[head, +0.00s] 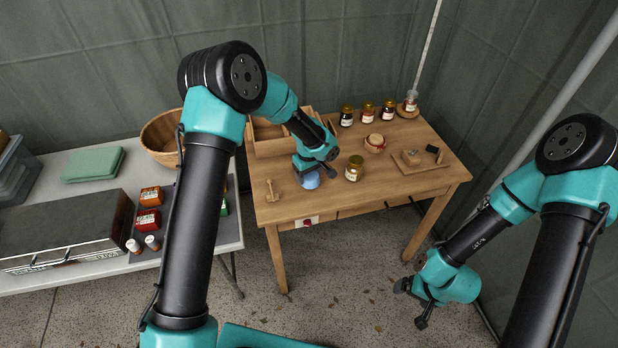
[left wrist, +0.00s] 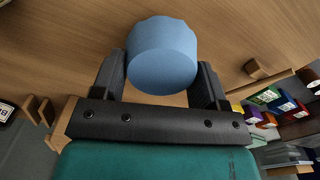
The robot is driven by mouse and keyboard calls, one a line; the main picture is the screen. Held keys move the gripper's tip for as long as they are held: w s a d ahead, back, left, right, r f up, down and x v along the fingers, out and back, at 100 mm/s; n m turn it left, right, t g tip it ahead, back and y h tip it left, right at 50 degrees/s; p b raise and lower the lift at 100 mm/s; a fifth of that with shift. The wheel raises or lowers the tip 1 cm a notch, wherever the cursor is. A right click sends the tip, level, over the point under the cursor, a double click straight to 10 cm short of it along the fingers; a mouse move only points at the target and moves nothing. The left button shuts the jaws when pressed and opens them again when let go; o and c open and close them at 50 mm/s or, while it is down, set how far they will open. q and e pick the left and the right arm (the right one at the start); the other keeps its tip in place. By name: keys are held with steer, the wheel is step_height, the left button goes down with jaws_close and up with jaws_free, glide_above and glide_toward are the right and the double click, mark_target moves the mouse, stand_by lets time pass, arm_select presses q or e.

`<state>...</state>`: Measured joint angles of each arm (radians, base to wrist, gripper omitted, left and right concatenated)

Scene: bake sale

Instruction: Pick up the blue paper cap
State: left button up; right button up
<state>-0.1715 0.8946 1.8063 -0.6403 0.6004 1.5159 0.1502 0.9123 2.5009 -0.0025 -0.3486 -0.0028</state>
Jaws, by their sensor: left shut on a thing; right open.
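The blue paper cap (head: 311,181) is at the front part of the wooden table (head: 420,177) in the head view, just under my left gripper (head: 309,172). In the left wrist view the cap (left wrist: 162,57) is a light blue round piece with a slightly scalloped edge. The left gripper (left wrist: 162,85) is shut on it, with one finger on each side. I cannot tell whether the cap touches the tabletop. My right gripper (head: 412,300) is open and empty, low over the floor to the right of the table.
Several jars (head: 354,168) stand on the table, one close to the right of my left gripper. A wooden tool (head: 271,191) lies to its left. A wooden box (head: 268,147) stands behind. A white table (head: 105,190) at left holds a bowl (head: 160,140) and small boxes.

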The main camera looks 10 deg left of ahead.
arm_select(q)
steer(key=shift+s+d+r, duration=0.1)
steer(key=shift+s+r, duration=0.25)
steer(key=shift+r, duration=0.45)
steer(key=s+d+r, duration=0.1)
steer(key=s+d, duration=0.2)
steer(key=s, duration=1.2)
steer(key=shift+d+r, duration=0.15)
steer(key=shift+d, duration=0.05)
steer(key=shift+w, duration=0.1)
